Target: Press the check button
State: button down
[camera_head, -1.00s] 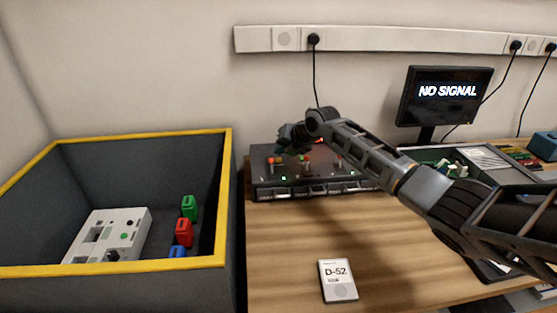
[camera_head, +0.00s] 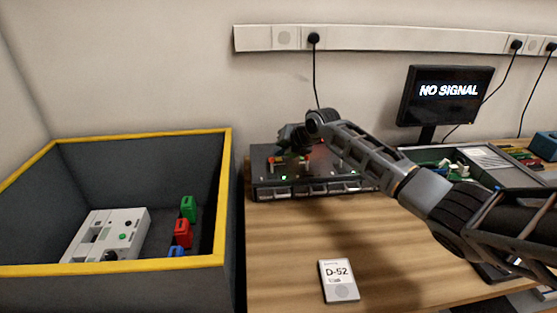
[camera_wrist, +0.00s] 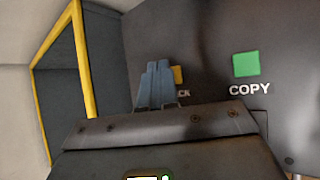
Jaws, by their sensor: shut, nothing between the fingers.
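A dark device (camera_head: 262,181) with coloured buttons and a row of ports along its front stands at the back left of the table. In the wrist view its top panel (camera_wrist: 210,25) fills the right side. A yellow-orange button (camera_wrist: 181,75) there is partly hidden behind my fingers; its label is mostly covered and ends in "CK". A green button (camera_wrist: 246,64) labelled COPY is to its right. My gripper (camera_wrist: 155,64) is shut and empty, with its tips beside the yellow button. I cannot tell whether they touch it. In the head view my gripper (camera_head: 287,143) is over the device.
A yellow-rimmed dark crate (camera_head: 110,268) at left holds a white unit (camera_head: 107,232) and red, green and blue pieces. A card marked D-52 (camera_head: 338,281) lies in front. A monitor (camera_head: 446,97) reads NO SIGNAL. An open case (camera_head: 492,160) is at right.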

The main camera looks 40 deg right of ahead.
aim_at(282, 160)
jog(key=shift+f+b, duration=0.4)
jog(key=shift+b, duration=0.1)
dwell(0.3)
jog(key=shift+r, duration=0.1)
dwell(0.3)
jog(key=shift+r+p, duration=0.3)
jog(key=shift+r, duration=0.4)
jog(key=shift+r, duration=0.1)
jog(key=shift+r+p, duration=1.2)
jog(key=shift+r, duration=1.25)
jog(key=shift+s+f, duration=0.1)
